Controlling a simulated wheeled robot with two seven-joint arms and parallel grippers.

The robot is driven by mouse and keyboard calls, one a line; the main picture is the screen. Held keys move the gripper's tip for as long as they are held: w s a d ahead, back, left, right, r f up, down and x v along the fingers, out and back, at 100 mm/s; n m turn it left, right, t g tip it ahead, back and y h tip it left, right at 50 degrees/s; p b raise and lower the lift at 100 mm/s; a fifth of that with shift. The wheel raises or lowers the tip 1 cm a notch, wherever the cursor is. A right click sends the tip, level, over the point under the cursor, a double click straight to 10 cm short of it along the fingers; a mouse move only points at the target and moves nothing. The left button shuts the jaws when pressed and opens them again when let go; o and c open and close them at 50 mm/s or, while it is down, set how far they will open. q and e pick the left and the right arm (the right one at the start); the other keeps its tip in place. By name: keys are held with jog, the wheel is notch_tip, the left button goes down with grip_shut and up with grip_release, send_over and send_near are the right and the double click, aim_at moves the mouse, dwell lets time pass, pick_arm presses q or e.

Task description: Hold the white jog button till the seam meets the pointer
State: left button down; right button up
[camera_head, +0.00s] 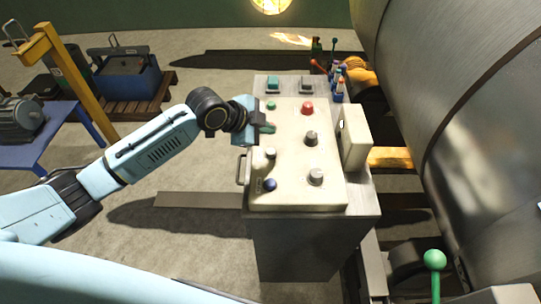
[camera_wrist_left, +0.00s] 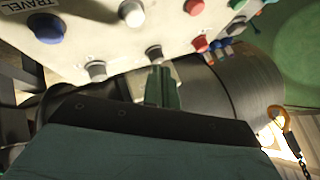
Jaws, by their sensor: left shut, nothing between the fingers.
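The white jog button (camera_wrist_left: 132,13) shows at the top of the left wrist view, between a blue button (camera_wrist_left: 47,29) and a red one. In the head view the white button (camera_head: 270,153) sits in the panel's left column, above the blue button. My left gripper (camera_head: 266,128) is shut and empty, over the panel's left edge just beyond the white button; its fingertips (camera_wrist_left: 162,85) look apart from it. A big metal drum (camera_head: 485,150) fills the right side, with a dark curved seam line (camera_head: 458,100). I cannot make out the pointer for certain. My right gripper is not in view.
The cream control panel (camera_head: 290,201) on its grey stand also carries a green button (camera_head: 271,105), a red button (camera_head: 307,107) and two grey knobs. A handle (camera_head: 241,168) juts from its left side. A green-topped lever (camera_head: 435,260) stands at lower right.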

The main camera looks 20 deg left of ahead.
pick_arm(q)
jog(key=b, duration=0.3)
send_over(273, 149)
jog(key=s+a, duration=0.1)
jog(key=s, duration=0.1)
notch_tip(273, 149, down, 5)
jog(key=shift+w+a+r, duration=0.15)
jog(key=shift+r, duration=0.05)
jog(key=shift+f, duration=0.35)
jog(key=shift+f, duration=0.2)
dwell(0.9)
jog(key=shift+f, duration=0.25)
jog(key=shift+f+b, duration=0.45)
jog(key=shift+f, duration=0.1)
dwell(4.7)
